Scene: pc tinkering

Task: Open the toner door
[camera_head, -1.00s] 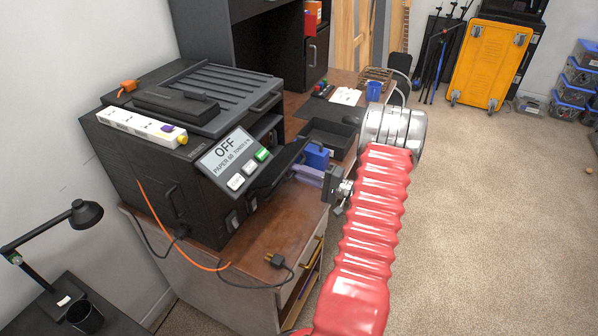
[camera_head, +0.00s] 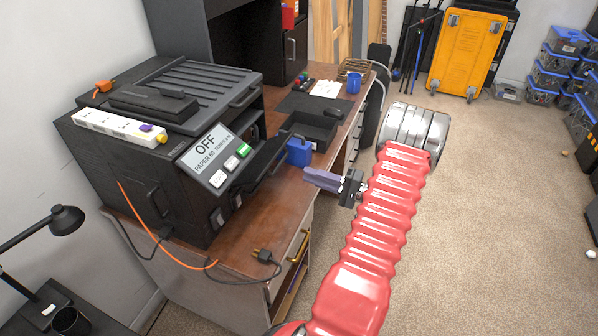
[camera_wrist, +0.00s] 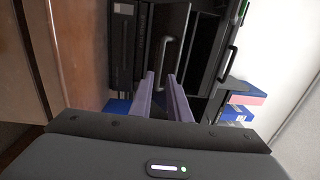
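The black printer (camera_head: 150,150) stands on the left of the wooden desk, its tilted panel (camera_head: 208,155) reading OFF. A dark panel or tray (camera_head: 268,163) juts out from its front. A door with a bar handle (camera_head: 157,200) is on its near side. I cannot tell which part is the toner door. My gripper (camera_head: 322,180) is in front of the printer, apart from it, with purple fingers. In the wrist view my gripper (camera_wrist: 161,76) is open and empty. Dark handles (camera_wrist: 165,62) and (camera_wrist: 230,62) on the printer show beyond the fingertips.
A blue box (camera_head: 299,152) sits on the desk beside the jutting panel. A black tray (camera_head: 312,130) is behind it.

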